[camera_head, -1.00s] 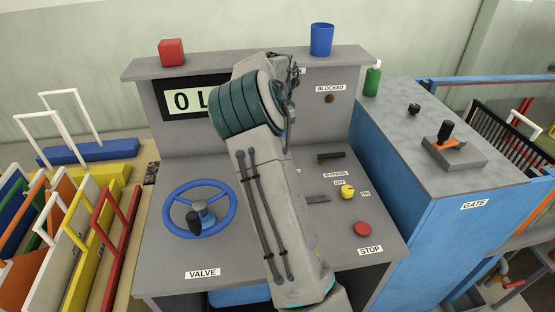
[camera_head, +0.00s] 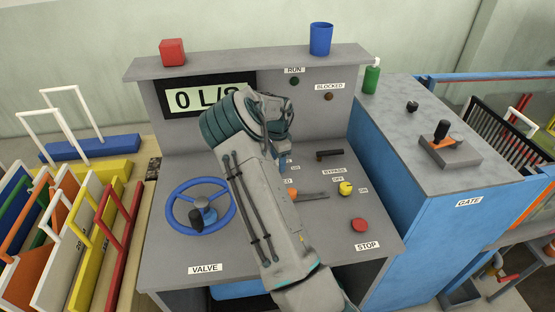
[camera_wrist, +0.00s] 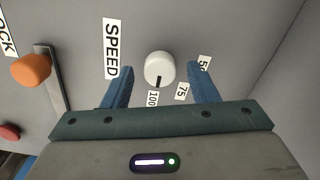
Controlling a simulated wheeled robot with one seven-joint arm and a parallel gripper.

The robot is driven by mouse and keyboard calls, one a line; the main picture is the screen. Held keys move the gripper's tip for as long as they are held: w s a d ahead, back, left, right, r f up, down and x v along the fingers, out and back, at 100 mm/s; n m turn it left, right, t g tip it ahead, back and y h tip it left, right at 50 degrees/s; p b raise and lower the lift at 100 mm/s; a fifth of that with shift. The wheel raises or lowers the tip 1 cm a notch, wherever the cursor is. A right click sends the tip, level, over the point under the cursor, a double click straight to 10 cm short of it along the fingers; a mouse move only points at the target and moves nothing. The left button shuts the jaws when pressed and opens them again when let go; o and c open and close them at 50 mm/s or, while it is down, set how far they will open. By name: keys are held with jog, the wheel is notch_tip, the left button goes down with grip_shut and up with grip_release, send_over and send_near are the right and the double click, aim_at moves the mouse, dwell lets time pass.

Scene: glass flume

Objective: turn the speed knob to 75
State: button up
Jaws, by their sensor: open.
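The speed knob (camera_wrist: 159,68) is round and white with a dark pointer mark on its lower edge in the wrist view. The mark points toward the 100 label (camera_wrist: 153,98). The 75 label (camera_wrist: 181,91) lies to the right of that, and a partly hidden label starting with 5 (camera_wrist: 204,64) is further right. The SPEED label (camera_wrist: 111,47) is left of the knob. My gripper (camera_wrist: 160,78) is open, its two blue fingers on either side below the knob, with gaps between them and it. In the head view my arm hides the knob.
An orange knob (camera_wrist: 31,70) on a lever and a red button (camera_wrist: 9,132) are left in the wrist view. In the head view the panel holds a blue valve wheel (camera_head: 172,210), a yellow switch (camera_head: 345,188) and a red STOP button (camera_head: 359,225). The display (camera_head: 208,99) reads 0 L/S.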

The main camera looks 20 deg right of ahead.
jog(key=shift+f, duration=0.5)
jog(key=c, duration=1)
jog(key=shift+o, duration=0.2)
